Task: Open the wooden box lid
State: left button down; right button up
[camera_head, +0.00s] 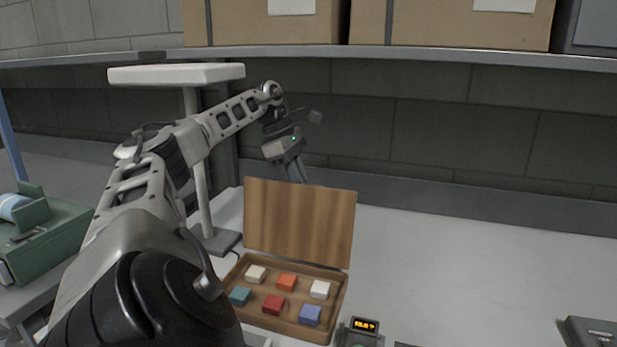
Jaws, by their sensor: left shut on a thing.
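The wooden box (228,284) is on the white table, left of the middle. Its wood-grained lid (300,222) stands raised, roughly upright, along the box's far edge. The open tray shows several small coloured blocks, among them a red block (273,305), a teal block (239,296) and a blue block (310,314). My left gripper (299,176) reaches down from above to the lid's top edge and is shut on the lid; its fingertips are partly hidden there. My right gripper is out of view.
A white lamp (175,74) stands behind my left arm, its pole close to it. A green tool case (50,238) is at the left. A small device with a lit display (364,325) is just right of the box. The table's right side is mostly clear. A shelf with cardboard boxes (450,25) runs above.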

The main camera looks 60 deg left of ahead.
pick_arm(q)
jog(key=shift+w+a+f, duration=0.4)
jog(key=shift+a+f, duration=0.05)
jog(key=shift+f, duration=0.05)
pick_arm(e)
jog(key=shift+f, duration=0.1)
pick_arm(q)
jog(key=c, duration=1.9)
grip_release()
jog(key=o, duration=0.4)
jog(key=shift+w+a+f, duration=0.25)
jog(key=shift+f, duration=0.05)
jog(key=shift+o, duration=0.2)
jog(key=shift+w+a, duration=0.1)
jog(key=shift+a, duration=0.05)
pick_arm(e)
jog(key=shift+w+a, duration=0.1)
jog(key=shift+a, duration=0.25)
